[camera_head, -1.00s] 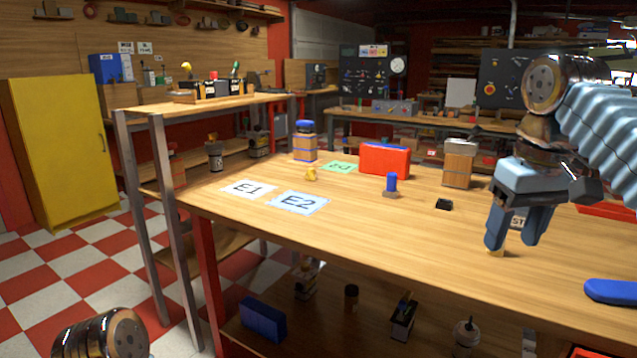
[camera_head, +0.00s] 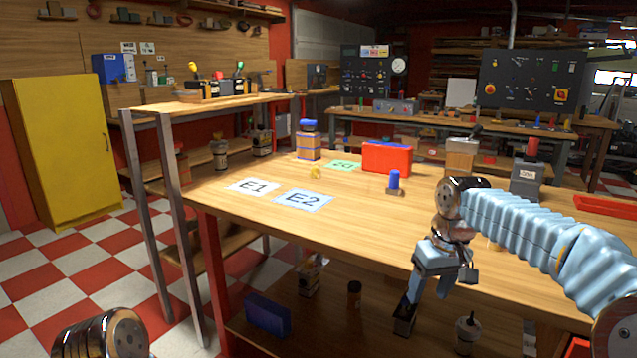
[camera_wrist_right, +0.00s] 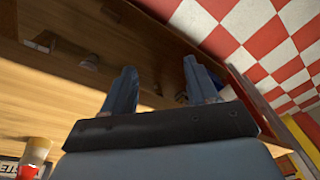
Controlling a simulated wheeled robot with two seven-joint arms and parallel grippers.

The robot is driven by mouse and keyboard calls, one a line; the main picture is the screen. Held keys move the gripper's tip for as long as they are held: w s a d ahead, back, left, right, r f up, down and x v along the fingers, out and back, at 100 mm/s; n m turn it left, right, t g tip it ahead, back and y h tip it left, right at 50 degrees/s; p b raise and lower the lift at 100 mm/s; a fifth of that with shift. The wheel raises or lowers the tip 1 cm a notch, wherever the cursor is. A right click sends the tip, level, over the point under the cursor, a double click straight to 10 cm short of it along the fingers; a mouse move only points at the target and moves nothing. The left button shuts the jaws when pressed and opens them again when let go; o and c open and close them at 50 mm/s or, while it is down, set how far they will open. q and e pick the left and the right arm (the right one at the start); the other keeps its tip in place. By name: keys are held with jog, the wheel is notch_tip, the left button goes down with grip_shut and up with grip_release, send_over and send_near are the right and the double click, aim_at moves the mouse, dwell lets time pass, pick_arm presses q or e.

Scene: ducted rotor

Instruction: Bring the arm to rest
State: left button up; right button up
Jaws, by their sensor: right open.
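My right gripper (camera_head: 427,292) hangs at the front edge of the wooden workbench (camera_head: 330,222), fingers pointing down. It is open, and no object shows between its fingers. In the right wrist view the two blue fingers (camera_wrist_right: 160,88) stand apart, with the bench wood and the checkered floor beyond them. My right arm reaches in from the right edge and bends down at the wrist. A metallic joint of my own shows at the bottom left. My left gripper is out of sight.
On the bench are E1 (camera_head: 252,187) and E2 (camera_head: 303,200) cards, a red box (camera_head: 387,158), a blue-topped peg (camera_head: 394,182) and a grey block (camera_head: 525,178). The lower shelf holds a blue box (camera_head: 268,314).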

jog(key=s+a+f+g+y, duration=0.15)
jog(key=a+f, duration=0.25)
jog(key=f, duration=1)
jog(key=s+a+f+t+y, duration=0.15)
jog(key=a+f, duration=0.25)
jog(key=f, duration=1)
jog(key=s+a+f+m, duration=0.3)
jog(key=s+f+m, duration=0.1)
jog(key=s+f, duration=1.1)
jog(key=s, duration=0.4)
jog(key=shift+s+f+g, duration=0.25)
jog(key=shift+g, duration=0.15)
jog(key=shift+a, duration=0.1)
